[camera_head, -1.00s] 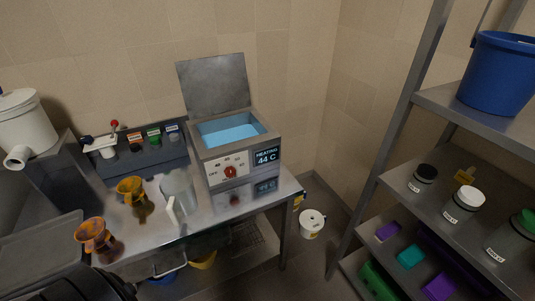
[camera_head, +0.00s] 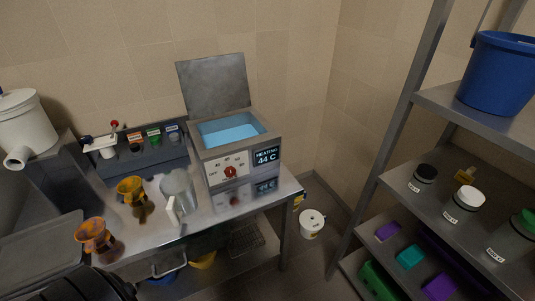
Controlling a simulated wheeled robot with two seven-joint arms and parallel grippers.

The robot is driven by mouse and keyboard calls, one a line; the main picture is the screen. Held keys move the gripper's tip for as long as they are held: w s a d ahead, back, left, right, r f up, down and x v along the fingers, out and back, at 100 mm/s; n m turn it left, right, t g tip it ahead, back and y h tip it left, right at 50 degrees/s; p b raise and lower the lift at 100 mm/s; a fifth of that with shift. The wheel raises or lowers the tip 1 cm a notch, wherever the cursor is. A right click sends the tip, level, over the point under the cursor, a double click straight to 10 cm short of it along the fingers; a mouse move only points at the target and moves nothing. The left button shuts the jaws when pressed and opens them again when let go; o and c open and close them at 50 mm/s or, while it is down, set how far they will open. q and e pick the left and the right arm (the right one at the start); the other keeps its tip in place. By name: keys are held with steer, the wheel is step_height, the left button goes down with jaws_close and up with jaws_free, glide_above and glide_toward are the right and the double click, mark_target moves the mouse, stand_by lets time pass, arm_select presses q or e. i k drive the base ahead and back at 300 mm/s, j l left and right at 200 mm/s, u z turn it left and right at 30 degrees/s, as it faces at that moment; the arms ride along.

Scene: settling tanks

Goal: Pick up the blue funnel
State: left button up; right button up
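No blue funnel can be made out for certain. A blue thing (camera_head: 161,280) shows only in part below the table at the lower left, and I cannot tell whether it is a funnel. Two amber funnel-shaped vessels stand on the steel table: one near the front left (camera_head: 95,236), one farther back (camera_head: 131,188). A dark rounded shape at the bottom left corner may be part of my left arm, but no fingers show. Neither gripper is in view.
A heated bath (camera_head: 230,150) with its lid up stands on the table (camera_head: 225,215), beside a clear pitcher (camera_head: 178,187). A yellow bowl (camera_head: 203,260) sits below. A shelf rack with a blue bucket (camera_head: 498,72) and jars stands right. A white bucket (camera_head: 312,223) is on the floor.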

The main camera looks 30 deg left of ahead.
mark_target(93, 232)
steer(key=u, duration=2.55)
steer(key=i+j+z, duration=0.15)
steer(key=j+z, duration=0.2)
steer(key=j, duration=1.2)
steer(key=k+j+z, duration=0.1)
steer(key=j+z, duration=0.25)
steer(key=j, duration=1.2)
